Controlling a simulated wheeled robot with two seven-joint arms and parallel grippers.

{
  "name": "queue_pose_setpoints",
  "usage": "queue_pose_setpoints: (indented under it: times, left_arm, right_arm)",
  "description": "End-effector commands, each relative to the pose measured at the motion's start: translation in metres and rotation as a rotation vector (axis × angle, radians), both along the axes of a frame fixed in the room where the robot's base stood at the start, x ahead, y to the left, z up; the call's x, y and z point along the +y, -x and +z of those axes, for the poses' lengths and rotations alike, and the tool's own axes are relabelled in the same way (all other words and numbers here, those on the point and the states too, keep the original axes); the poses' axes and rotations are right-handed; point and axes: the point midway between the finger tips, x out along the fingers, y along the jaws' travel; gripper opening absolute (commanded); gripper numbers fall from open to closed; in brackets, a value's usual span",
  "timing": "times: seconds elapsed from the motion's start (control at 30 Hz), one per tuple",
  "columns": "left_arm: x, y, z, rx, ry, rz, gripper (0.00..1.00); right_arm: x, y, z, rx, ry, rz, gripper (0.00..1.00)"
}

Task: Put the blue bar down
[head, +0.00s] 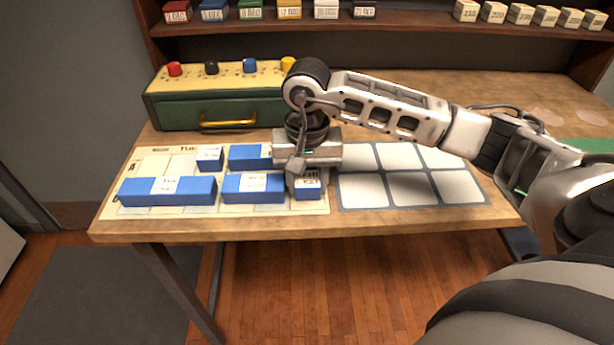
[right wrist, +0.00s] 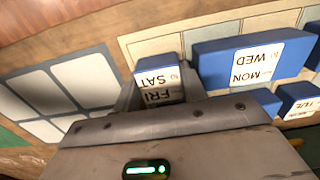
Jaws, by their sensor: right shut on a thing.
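My right gripper (head: 297,182) points down over the right end of the cream chart (head: 140,165). It is shut on a blue bar (head: 308,193) with a white label, at the right end of the front row. In the right wrist view this bar (right wrist: 172,72) reads SAT and FRI, and stands between the fingers. I cannot tell whether it touches the chart. A longer blue bar (head: 250,193), marked WED and MON, lies just left of it, with a narrow gap. My left gripper is not in view.
Another long blue bar (head: 150,194) lies front left. Two blue bars lie in the back row, a short one (head: 210,160) and a longer one (head: 248,157) partly behind my gripper. A grey tray with pale squares (head: 450,188) is empty. A green box with knobs (head: 190,110) stands behind.

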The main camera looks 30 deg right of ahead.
Motion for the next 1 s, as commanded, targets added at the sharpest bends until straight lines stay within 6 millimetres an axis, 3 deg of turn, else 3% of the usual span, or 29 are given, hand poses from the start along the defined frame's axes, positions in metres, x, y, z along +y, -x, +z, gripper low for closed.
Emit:
queue_pose_setpoints:
  times: [0.3,0.33,0.4,0.8,1.0]
  left_arm:
    - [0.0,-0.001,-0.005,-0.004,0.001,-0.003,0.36]
    - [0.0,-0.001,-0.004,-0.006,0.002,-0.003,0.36]
    - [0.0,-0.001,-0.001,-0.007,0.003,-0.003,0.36]
    - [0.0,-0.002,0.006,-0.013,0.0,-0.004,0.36]
    - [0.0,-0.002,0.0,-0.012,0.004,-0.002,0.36]
  right_arm:
    - [0.0,0.0,-0.005,0.0,0.0,0.0,0.2]
    - [0.0,0.0,-0.005,0.0,0.0,0.0,0.45]
    - [0.0,0.0,-0.003,0.0,0.0,0.0,0.64]
    - [0.0,0.0,0.004,-0.002,-0.001,0.0,0.64]
    - [0.001,-0.002,0.04,-0.008,-0.001,0.001,0.64]
